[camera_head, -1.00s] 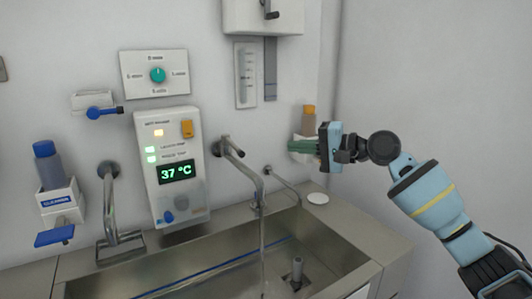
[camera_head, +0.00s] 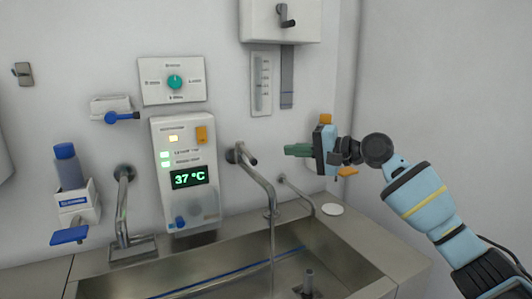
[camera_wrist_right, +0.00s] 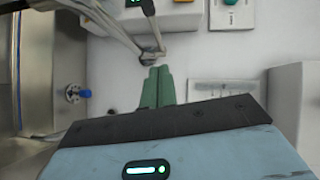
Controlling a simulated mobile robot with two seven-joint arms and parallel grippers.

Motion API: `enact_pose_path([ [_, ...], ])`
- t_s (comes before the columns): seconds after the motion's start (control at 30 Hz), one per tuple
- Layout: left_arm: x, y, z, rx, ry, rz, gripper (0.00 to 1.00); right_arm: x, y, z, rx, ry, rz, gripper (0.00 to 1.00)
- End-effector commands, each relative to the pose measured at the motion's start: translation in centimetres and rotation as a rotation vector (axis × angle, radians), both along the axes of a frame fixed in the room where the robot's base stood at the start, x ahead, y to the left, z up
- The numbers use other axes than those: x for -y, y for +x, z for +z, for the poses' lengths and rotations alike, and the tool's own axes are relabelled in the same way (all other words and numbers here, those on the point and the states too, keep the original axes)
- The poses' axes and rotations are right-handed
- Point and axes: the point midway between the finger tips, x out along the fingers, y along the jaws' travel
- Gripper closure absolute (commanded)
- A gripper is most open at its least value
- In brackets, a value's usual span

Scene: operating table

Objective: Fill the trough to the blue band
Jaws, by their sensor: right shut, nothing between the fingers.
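The steel trough (camera_head: 225,262) is at the bottom of the head view, with the blue band (camera_head: 240,270) along its inner back wall. A thin stream of water (camera_head: 272,245) falls into it from the middle spout (camera_head: 262,182). An upright pipe (camera_head: 308,284) stands inside; I cannot tell the water level. My right gripper (camera_head: 290,150) is shut and empty, its green fingers pointing left, to the right of that spout. The fingers also show in the right wrist view (camera_wrist_right: 157,85). My left gripper is out of view.
The wall panel (camera_head: 186,170) reads 37 °C, below a teal dial (camera_head: 175,82). A left faucet (camera_head: 123,205) and blue-capped bottle dispenser (camera_head: 70,170) are at left. An orange-capped dispenser (camera_head: 326,118) is mostly hidden behind my right gripper. A thin tap (camera_head: 297,190) stands below it.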

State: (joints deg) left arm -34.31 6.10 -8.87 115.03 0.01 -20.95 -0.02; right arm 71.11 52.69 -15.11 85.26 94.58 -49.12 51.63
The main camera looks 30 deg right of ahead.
Motion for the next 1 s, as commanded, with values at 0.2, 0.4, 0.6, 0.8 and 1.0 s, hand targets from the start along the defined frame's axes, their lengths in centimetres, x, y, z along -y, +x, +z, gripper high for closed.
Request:
enact_pose_path([
  [0.2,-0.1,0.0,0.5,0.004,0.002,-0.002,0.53,-2.3,3.4,-0.3,0.002,0.003,0.0,1.0],
  [0.4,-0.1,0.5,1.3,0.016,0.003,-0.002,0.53,-4.9,4.1,-0.8,0.002,-0.001,0.0,1.0],
  [0.6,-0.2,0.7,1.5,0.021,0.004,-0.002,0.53,-6.1,4.3,-1.3,0.0,0.0,0.0,1.0],
  [0.8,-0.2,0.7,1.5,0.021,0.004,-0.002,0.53,-6.3,4.4,-1.5,-0.001,0.0,-0.001,1.0],
  [1.0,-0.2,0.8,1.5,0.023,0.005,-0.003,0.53,-6.2,4.4,-1.4,-0.001,0.0,-0.001,1.0],
])
